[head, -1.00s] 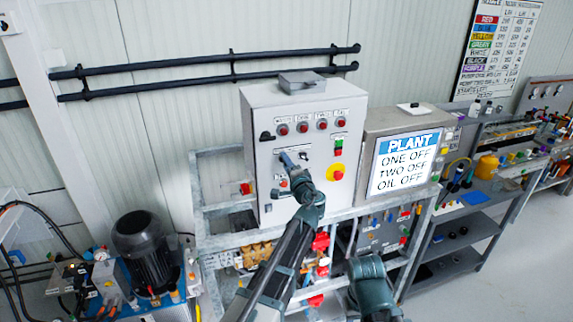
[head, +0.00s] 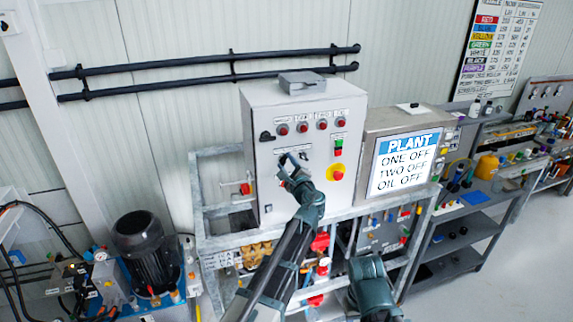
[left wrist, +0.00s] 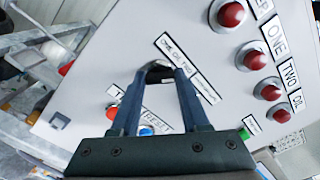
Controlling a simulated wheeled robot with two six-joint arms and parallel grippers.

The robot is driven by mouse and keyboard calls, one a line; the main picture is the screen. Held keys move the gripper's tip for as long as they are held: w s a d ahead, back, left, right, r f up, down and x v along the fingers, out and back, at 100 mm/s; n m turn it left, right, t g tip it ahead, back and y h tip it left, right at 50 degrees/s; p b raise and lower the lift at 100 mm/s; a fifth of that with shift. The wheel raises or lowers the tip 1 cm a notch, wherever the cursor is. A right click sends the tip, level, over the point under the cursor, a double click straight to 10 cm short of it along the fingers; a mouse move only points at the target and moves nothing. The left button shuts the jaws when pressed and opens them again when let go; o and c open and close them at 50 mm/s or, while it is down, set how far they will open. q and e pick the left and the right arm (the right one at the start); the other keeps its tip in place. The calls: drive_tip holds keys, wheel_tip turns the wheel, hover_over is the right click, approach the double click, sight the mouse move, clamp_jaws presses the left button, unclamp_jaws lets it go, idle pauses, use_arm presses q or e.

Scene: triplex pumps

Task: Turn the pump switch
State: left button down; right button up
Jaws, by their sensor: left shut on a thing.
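The pump switch (left wrist: 158,72) is a dark knob on the front of the light grey control cabinet (head: 262,115), beside a slanted label strip. My left gripper (head: 285,159) is at this panel, and in the left wrist view its two fingers (left wrist: 160,76) close in on the knob from both sides. The fingers hide much of the knob, so its exact pointing direction is hard to tell. The plant screen (head: 404,160) right of the cabinet reads ONE OFF, TWO OFF, OIL OFF. A rounded link of my right arm shows at the lower middle; its gripper is out of view.
Several red lamps (head: 302,127) line the cabinet above the switch. A red stop button on yellow (head: 337,172) sits to the right. A blue button (left wrist: 146,130) and a red one (left wrist: 112,112) lie below the switch. A metal frame (head: 205,215) surrounds the cabinet.

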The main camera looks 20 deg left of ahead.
use_arm(q)
drive_tip(key=shift+m, duration=0.7)
drive_tip(key=shift+c, duration=2)
unclamp_jaws()
drive_tip(key=shift+s, duration=0.1)
drive_tip(key=v, duration=1.3)
drive_tip(key=shift+s+d, duration=0.25)
drive_tip(key=shift+d, duration=0.05)
